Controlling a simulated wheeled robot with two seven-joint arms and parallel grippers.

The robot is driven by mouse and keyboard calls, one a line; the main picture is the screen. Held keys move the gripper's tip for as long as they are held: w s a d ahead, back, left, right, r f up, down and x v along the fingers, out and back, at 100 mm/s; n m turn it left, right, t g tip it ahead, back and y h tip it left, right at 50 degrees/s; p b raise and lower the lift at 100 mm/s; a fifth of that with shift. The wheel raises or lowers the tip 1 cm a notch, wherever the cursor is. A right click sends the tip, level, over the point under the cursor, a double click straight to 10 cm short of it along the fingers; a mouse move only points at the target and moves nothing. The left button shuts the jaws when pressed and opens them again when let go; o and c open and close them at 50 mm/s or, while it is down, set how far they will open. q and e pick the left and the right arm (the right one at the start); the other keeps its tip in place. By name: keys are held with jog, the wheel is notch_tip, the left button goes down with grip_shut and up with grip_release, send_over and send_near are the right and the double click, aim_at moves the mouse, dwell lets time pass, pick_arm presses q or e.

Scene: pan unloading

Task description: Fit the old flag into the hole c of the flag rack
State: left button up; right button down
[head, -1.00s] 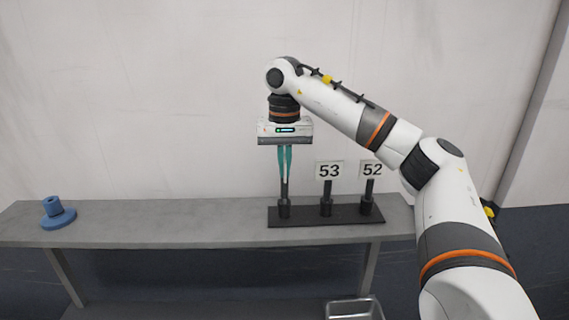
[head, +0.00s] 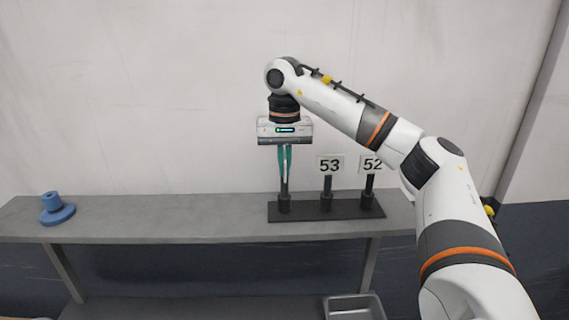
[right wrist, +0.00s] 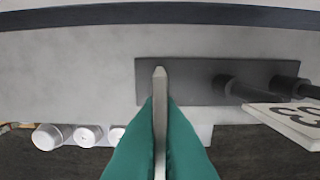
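The flag rack (head: 350,213) is a dark base on the grey table with three upright sockets in a row. Flags reading 53 (head: 330,165) and 52 (head: 372,165) stand in the middle and right sockets. My right gripper (head: 285,172) is above the left socket (head: 284,205), its teal fingers pointing down. In the right wrist view the fingers are closed on both sides of a thin pale plate, the held flag (right wrist: 160,110), seen edge-on. Its dark pole reaches down to the left socket. Its number and how deep the pole sits cannot be told. My left gripper is not in view.
A blue stepped round piece (head: 56,210) stands at the table's left end. The table (head: 170,217) is clear between it and the rack. A metal tray (head: 353,308) is low in front. A wall is close behind the table.

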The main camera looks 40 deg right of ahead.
jog(key=c, duration=1.6)
grip_release()
jog(key=shift+o, duration=0.2)
notch_tip(320, 180, up, 10)
jog(key=shift+p, duration=1)
jog(key=shift+r, duration=1)
